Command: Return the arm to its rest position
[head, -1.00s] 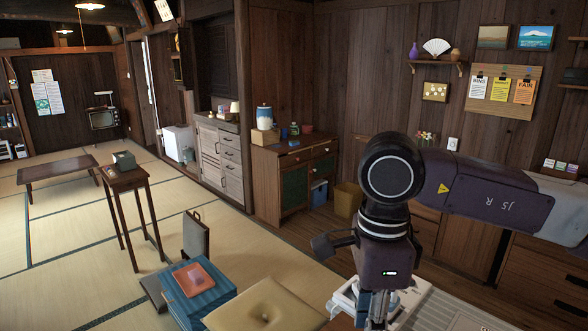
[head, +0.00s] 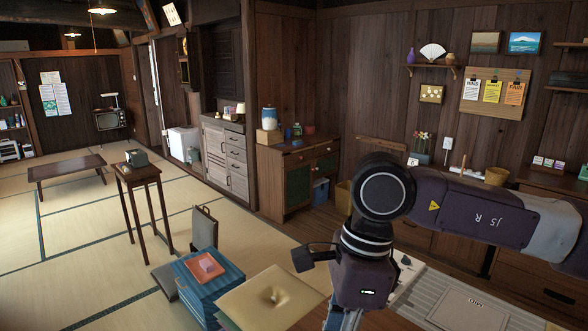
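My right arm comes in from the right edge, its dark purple forearm (head: 470,211) roughly level and its round black joint (head: 384,190) near the middle right. The wrist (head: 362,280) hangs down from that joint, leaning a little to the left. Only the top of my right gripper (head: 341,319) shows at the bottom edge. Its fingertips are cut off, so I cannot see whether it is open or holds anything. My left gripper and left arm are not in view.
A counter with a grey mat (head: 470,300) lies below the forearm. A tall side table (head: 138,173) stands on open tatami at left.

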